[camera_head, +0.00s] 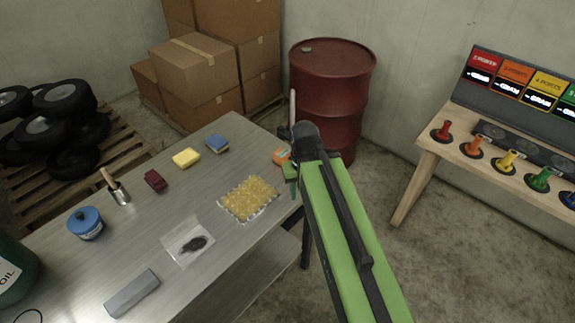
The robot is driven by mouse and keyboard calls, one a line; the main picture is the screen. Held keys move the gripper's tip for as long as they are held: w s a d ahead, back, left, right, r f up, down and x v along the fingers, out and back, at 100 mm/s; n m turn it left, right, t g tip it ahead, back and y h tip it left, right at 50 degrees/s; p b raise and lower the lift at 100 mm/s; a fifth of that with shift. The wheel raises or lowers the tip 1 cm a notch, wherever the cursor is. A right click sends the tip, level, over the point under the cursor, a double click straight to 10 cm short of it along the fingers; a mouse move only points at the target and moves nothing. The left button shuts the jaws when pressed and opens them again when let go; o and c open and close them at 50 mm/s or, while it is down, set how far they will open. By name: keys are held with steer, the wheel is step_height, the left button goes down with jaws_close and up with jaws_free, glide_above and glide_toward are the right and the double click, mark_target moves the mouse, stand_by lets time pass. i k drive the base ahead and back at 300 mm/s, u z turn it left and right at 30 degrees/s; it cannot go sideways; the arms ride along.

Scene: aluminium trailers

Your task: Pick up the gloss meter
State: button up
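No object is clearly marked as the gloss meter. An orange and grey object (281,157) sits at the table's far right corner, partly hidden by my gripper (291,175). It may be the gloss meter, but too little of it shows to be sure. My gripper is at the end of the green arm, seen from behind and above, right beside this object. I cannot tell whether the fingers touch it or how far apart they are. A grey bar-shaped block (133,293) lies near the table's front.
The metal table (150,235) also holds a blue tin (85,222), a brush cup (119,193), a dark red block (155,180), sponges (186,158), a yellow studded sheet (248,198) and a clear bag (188,243). A red drum (330,95) stands behind.

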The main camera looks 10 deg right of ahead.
mark_target(282, 156)
steer(key=u, duration=0.65)
steer(key=k, duration=0.1)
steer(key=u, duration=3.1)
steer(key=k, duration=0.25)
steer(key=u, duration=0.15)
steer(key=k, duration=1.55)
steer(key=z, duration=0.95)
steer(key=i, duration=1)
steer(key=z, duration=0.05)
